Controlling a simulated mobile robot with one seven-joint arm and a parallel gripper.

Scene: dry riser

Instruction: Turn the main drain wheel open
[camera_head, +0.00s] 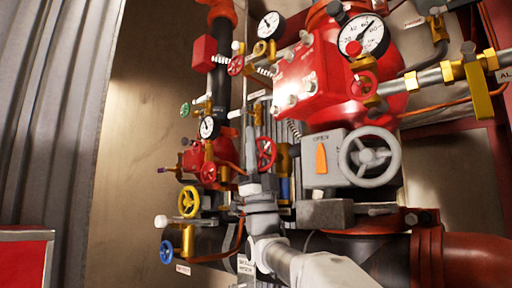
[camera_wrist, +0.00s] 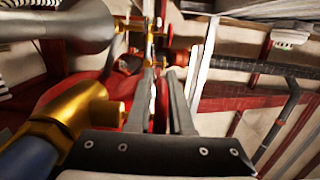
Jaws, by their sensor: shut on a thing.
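A red spoked handwheel (camera_head: 265,152) sits on a brass valve (camera_head: 285,160) near the middle of the head view. My gripper (camera_head: 252,142) reaches up from below at its left side. In the wrist view the two grey fingers of my gripper (camera_wrist: 163,80) close around a thin red rim (camera_wrist: 160,105), which looks like this wheel seen edge-on. The brass valve body (camera_wrist: 70,120) shows close at the left of the fingers. The exact contact is partly hidden in the head view. I cannot read a main drain label on this wheel.
A large grey handwheel (camera_head: 370,157) with an OPEN indicator stands at the right. A yellow wheel (camera_head: 188,202) and a blue wheel (camera_head: 167,252) sit lower left. Gauges, pipes and a red valve body (camera_head: 310,80) crowd the space above. The wall at left is clear.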

